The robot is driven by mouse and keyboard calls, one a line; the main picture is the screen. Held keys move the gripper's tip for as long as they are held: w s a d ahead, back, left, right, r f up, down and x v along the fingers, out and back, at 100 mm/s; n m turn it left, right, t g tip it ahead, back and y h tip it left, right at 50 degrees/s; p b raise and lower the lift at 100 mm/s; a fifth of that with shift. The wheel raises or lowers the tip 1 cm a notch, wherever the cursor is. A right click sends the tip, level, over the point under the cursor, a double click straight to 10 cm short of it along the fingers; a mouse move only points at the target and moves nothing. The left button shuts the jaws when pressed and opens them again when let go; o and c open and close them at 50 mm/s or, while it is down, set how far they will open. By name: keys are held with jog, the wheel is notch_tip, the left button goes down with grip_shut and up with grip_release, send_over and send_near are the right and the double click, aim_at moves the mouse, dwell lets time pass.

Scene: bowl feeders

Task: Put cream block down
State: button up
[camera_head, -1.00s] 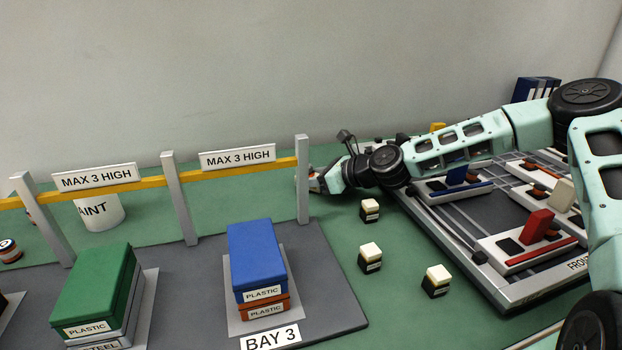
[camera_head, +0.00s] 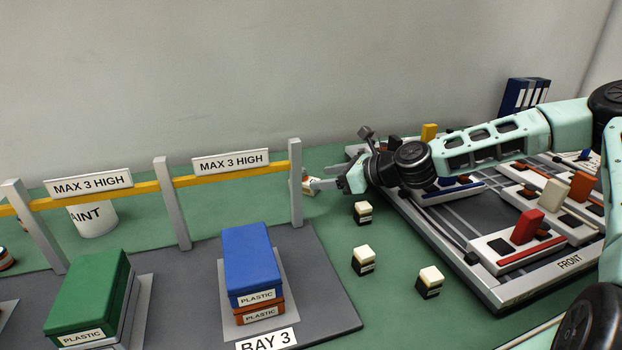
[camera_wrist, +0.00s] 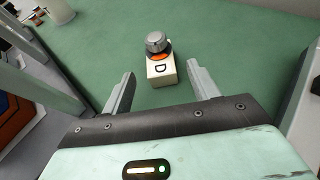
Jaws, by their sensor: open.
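A cream block (camera_wrist: 163,72) marked D, with an orange band and a grey knob on top, stands upright on the green surface in the wrist view. In the head view the cream block (camera_head: 306,187) shows small beside the grey end post. My gripper (camera_wrist: 161,80) is open, its fingers spread either side of the block's line. The block is just beyond the fingertips, with visible gaps to both. In the head view my gripper (camera_head: 325,180) is low over the green surface, right of the block.
Several cream-topped black blocks (camera_head: 363,260) stand on the green surface. The grey tray marked FRONT (camera_head: 480,285) lies right, under my arm. The grey end post (camera_head: 296,185) and yellow rail (camera_head: 228,172) are close left. Stacked boxes (camera_head: 250,260) stand front left.

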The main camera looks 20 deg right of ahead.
jog(key=v, duration=0.5)
jog(key=shift+s, duration=0.1)
dwell(0.3)
